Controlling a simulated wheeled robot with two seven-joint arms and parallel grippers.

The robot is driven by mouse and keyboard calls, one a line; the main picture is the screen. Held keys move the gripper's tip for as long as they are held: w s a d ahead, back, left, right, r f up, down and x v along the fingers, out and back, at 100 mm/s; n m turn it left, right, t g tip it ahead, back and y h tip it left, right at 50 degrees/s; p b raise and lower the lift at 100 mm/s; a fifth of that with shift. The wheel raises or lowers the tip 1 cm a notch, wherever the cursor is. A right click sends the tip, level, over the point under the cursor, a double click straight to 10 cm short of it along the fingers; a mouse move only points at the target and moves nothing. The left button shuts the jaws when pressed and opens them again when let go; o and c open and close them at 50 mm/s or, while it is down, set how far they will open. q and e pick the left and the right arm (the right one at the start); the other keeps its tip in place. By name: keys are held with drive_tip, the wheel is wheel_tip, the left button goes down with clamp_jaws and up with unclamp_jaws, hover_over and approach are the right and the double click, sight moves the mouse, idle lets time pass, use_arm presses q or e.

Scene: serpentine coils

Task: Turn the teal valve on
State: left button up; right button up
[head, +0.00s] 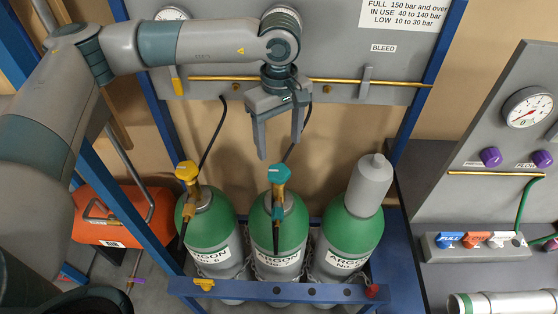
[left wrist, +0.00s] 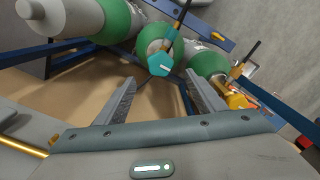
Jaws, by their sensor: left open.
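The teal valve (head: 278,174) is a teal handwheel on a brass fitting atop the middle green and grey argon cylinder (head: 279,230). It also shows in the left wrist view (left wrist: 160,65), beyond and between the fingertips. My left gripper (head: 280,148) is open and empty, pointing down just above the teal valve in the head view, apart from it in the wrist view. Its two fingers also show in the left wrist view (left wrist: 160,92). Black hoses run behind the gripper. My right gripper is not in view.
A yellow valve (head: 187,171) tops the left cylinder; a grey cap (head: 370,180) covers the right one. A blue rack (head: 300,291) surrounds them. Behind is a grey panel (head: 340,55) with a brass pipe (head: 340,81). An orange case (head: 118,213) lies left; a gauge panel (head: 510,120) stands right.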

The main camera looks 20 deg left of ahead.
sight(279, 171)
use_arm(q)
wheel_tip(279, 171, down, 8)
drive_tip(key=p, duration=0.3)
drive_tip(key=shift+p, duration=0.3)
drive_tip(key=shift+f, duration=0.8)
